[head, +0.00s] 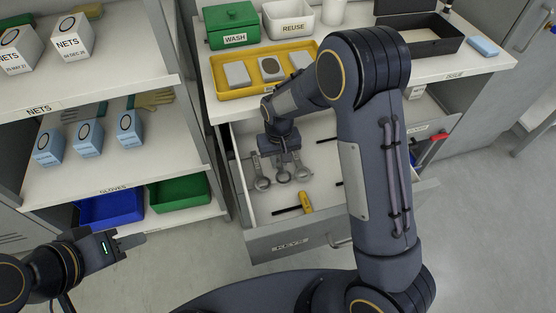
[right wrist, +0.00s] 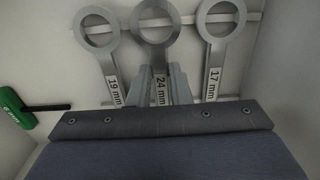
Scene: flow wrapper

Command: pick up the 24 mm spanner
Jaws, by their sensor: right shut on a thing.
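The 24 mm spanner (right wrist: 157,58) is the middle of three grey ring spanners in the right wrist view, its label facing up. It also shows in the head view (head: 283,176) in the open drawer (head: 262,217). My right gripper (head: 281,155) reaches down into the drawer; in the right wrist view its fingers (right wrist: 164,86) are closed on the handle of the 24 mm spanner. Whether the spanner is clear of its rack cannot be told. My left gripper (head: 130,240) is empty, off to the left by the shelves; its finger gap cannot be made out.
The 19 mm spanner (right wrist: 108,58) and 17 mm spanner (right wrist: 217,55) lie close on either side. A green-handled hex key (right wrist: 14,108) lies left. A yellow-handled tool (head: 306,202) is near the drawer front. A yellow tray (head: 237,92) stands on the counter above.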

